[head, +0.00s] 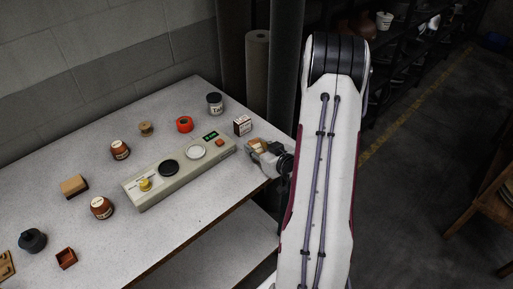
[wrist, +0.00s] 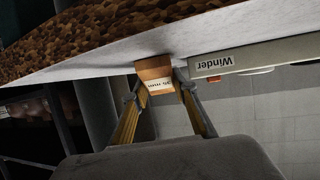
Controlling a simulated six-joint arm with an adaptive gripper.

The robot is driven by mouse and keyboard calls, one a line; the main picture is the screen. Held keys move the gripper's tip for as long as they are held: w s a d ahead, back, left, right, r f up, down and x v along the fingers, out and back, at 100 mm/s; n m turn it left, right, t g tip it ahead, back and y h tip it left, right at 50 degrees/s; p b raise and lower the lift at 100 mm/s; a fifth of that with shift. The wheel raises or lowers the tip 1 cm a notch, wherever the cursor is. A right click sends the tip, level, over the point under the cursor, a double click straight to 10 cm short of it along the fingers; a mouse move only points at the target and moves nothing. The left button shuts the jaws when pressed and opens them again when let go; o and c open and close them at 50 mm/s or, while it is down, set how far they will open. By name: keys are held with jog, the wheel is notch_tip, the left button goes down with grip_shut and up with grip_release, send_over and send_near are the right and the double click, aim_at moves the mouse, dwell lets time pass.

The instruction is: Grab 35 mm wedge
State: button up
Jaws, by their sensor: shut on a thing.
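The wedge (wrist: 154,70) is an orange-brown wooden block with a white label whose print ends in "mm"; the number is hard to read. In the wrist view it sits between the two fingers of my gripper (wrist: 158,88), which is shut on it. In the head view, my gripper (head: 260,150) is low at the right edge of the table, with the brown top of the wedge (head: 258,144) showing between its fingers. Whether the wedge still touches the table cannot be told.
A grey winder unit (head: 182,171) with discs and a yellow knob lies just left of my gripper; its "Winder" side (wrist: 240,58) shows in the wrist view. A small white-and-red box (head: 242,125) stands close behind.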

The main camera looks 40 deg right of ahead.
aim_at(257, 146)
jog(key=shift+r, duration=0.15)
jog(key=shift+r, duration=4.85)
